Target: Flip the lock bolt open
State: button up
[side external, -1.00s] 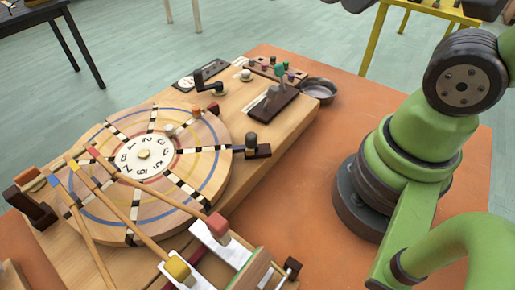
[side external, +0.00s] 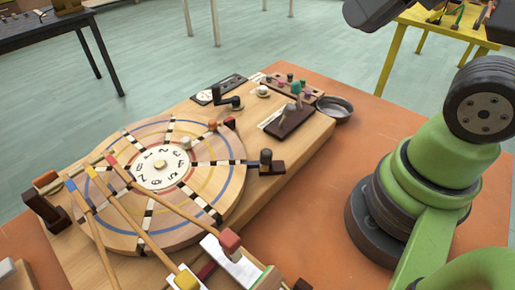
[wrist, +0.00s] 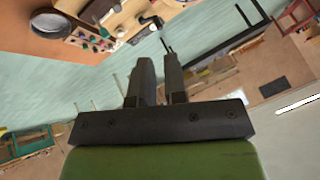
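The likely lock bolt is a dark block with an upright round knob (side external: 266,160) at the right edge of the round wooden wheel (side external: 118,226). A short dark plate (side external: 275,168) lies under it. I cannot tell from this view whether it is locked. My gripper is empty in the wrist view (wrist: 157,62), its two grey fingers a small gap apart. It is raised and points away from the wheel. In the side external view its fingertips are out of frame at the top right.
Several mallets (side external: 150,196) lie across the wheel's near side. A dark lever base (side external: 290,121), a black crank (side external: 226,100) and a metal bowl (side external: 336,109) stand farther back. The orange tabletop (side external: 372,122) is clear between board and arm base.

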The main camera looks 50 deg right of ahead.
jog(key=shift+w+a+r+g, duration=0.1)
jog(key=shift+w+r+g, duration=0.1)
jog(key=shift+w+g, duration=0.2)
grip_shut()
jog(key=w+a+f+n+g+h, duration=0.1)
jog(key=w+a+f+n+g, duration=0.25)
jog(key=w, duration=0.35)
jog(key=w+a+f+n+g+h, duration=0.1)
jog(key=w+a+f+n+g, duration=0.1)
jog(key=w+a+n+g, duration=0.45)
jog(key=w+a+f+h, duration=0.1)
jog(key=w+f+h, duration=0.1)
jog(key=f, duration=0.5)
jog(key=shift+w+a+f+n, duration=0.2)
jog(key=shift+w+a+n, duration=0.1)
jog(key=shift+w, duration=0.55)
